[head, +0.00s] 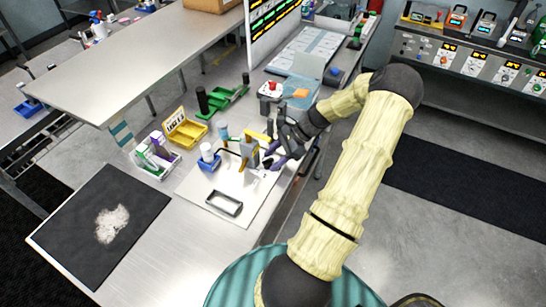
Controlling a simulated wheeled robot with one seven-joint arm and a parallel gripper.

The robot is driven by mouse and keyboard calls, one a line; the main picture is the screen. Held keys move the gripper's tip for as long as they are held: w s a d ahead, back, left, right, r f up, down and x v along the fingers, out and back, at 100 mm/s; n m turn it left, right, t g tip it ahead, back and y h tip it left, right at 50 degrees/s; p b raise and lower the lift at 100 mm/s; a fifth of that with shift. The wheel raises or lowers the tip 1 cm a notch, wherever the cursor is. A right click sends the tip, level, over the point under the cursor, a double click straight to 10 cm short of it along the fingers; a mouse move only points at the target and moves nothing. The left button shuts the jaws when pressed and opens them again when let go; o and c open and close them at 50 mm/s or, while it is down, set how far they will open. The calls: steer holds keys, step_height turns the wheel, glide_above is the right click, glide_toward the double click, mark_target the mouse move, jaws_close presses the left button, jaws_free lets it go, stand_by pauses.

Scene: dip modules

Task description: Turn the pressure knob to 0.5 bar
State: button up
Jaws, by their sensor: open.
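My gripper (275,155), dark with purple-tinted fingers, is at the end of my cream-sleeved arm, low over the right part of a white board on the steel bench. It is open. Close to its left stands a small grey and yellow upright device (249,152); I cannot tell whether the fingers touch it. I cannot make out a pressure knob or a bar scale there; the gripper may hide part of that spot. Another instrument panel (474,62) with knobs and lit displays stands at the back right, too small to read.
The white board (203,192) also carries a dark rectangular frame (224,203) and a blue holder (209,164). Yellow and green trays and a box with a red button (270,88) stand behind. A black mat (80,225) with white powder lies at left.

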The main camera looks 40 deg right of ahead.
steer(key=shift+w+a+f, duration=0.1)
steer(key=shift+a+f, duration=0.15)
steer(key=c, duration=1)
steer(key=shift+w+d+n+g+p, duration=0.15)
steer(key=shift+n+g+p, duration=0.25)
steer(key=shift+n+g, duration=0.25)
steer(key=o, duration=1)
